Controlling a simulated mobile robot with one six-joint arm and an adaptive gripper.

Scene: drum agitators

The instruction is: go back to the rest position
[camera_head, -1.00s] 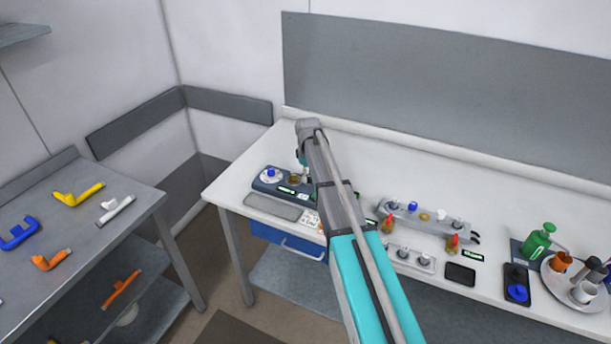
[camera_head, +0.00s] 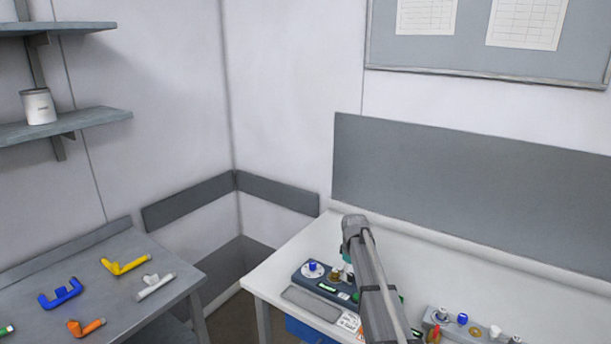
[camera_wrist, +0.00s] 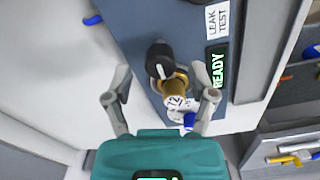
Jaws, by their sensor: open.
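My gripper (camera_wrist: 166,88) is open in the wrist view, with one finger on each side of a brass fitting (camera_wrist: 176,86) with a white numbered label. No contact shows between the fingers and the fitting. The fitting belongs to a dark blue-grey test device (camera_wrist: 190,30) marked LEAK TEST, whose display (camera_wrist: 217,70) reads READY. A black knob (camera_wrist: 160,62) sits just beyond the fitting. In the head view my arm reaches over the white bench to the device (camera_head: 313,284), and my gripper (camera_head: 347,272) is mostly hidden by the arm.
A grey side table (camera_head: 110,305) at left holds yellow, blue, orange and white pipe-like pieces. A grey manifold (camera_head: 470,328) with fittings stands right of my arm on the bench. Wall shelves (camera_head: 90,120) with a white container (camera_head: 38,106) are at upper left.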

